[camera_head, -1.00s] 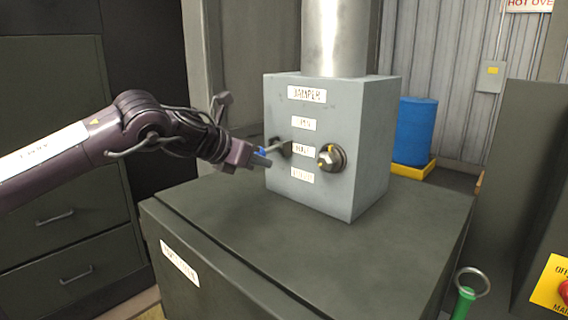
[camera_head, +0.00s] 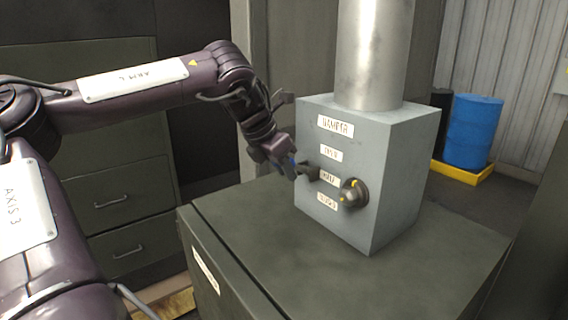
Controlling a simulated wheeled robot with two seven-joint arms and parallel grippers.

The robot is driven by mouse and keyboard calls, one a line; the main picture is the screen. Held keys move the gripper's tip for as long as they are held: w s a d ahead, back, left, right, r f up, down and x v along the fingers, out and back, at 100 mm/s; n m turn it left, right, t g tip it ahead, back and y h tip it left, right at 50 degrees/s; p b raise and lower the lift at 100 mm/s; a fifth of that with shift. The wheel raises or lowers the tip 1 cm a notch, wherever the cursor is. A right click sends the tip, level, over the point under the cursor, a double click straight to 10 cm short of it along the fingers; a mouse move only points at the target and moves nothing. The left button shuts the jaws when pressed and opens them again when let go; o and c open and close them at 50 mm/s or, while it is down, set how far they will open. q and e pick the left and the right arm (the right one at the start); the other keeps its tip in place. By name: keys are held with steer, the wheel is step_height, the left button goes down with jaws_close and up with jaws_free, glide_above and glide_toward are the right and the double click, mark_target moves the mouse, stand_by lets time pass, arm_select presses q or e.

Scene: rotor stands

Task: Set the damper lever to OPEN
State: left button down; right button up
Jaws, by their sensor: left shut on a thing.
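The grey damper box (camera_head: 393,160) stands on a dark green cabinet, with a stack of white labels on its front. The top label (camera_head: 336,125) reads DAMPER; the smaller ones below look like OPEN, HALF and CLOSED. A round metal hub (camera_head: 354,193) with a yellow mark sits right of the lower labels. The dark lever end (camera_head: 311,172) shows left of the middle label, about level with it. My left gripper (camera_head: 294,171) is at the box front, shut on the lever end; its fingers partly hide the grip. My right gripper is out of view.
A metal duct (camera_head: 373,55) rises from the box. The cabinet top (camera_head: 440,250) is clear around the box. A blue drum (camera_head: 472,131) stands on a yellow tray (camera_head: 465,173) behind at right. Drawers (camera_head: 120,205) stand at left.

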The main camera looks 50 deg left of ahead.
arm_select(q)
steer(key=shift+r, duration=0.15)
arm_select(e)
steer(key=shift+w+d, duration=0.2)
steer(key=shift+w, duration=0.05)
arm_select(q)
steer(key=c, duration=1.2)
jaws_free()
steer(key=shift+w, duration=0.1)
steer(key=shift+c, duration=0.2)
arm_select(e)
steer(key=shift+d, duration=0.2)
arm_select(q)
steer(key=shift+s+a+r+b, duration=0.1)
steer(key=shift+s+r+b, duration=0.15)
steer(key=shift+b, duration=0.05)
steer(key=b+v, duration=0.2)
steer(key=v, duration=0.5)
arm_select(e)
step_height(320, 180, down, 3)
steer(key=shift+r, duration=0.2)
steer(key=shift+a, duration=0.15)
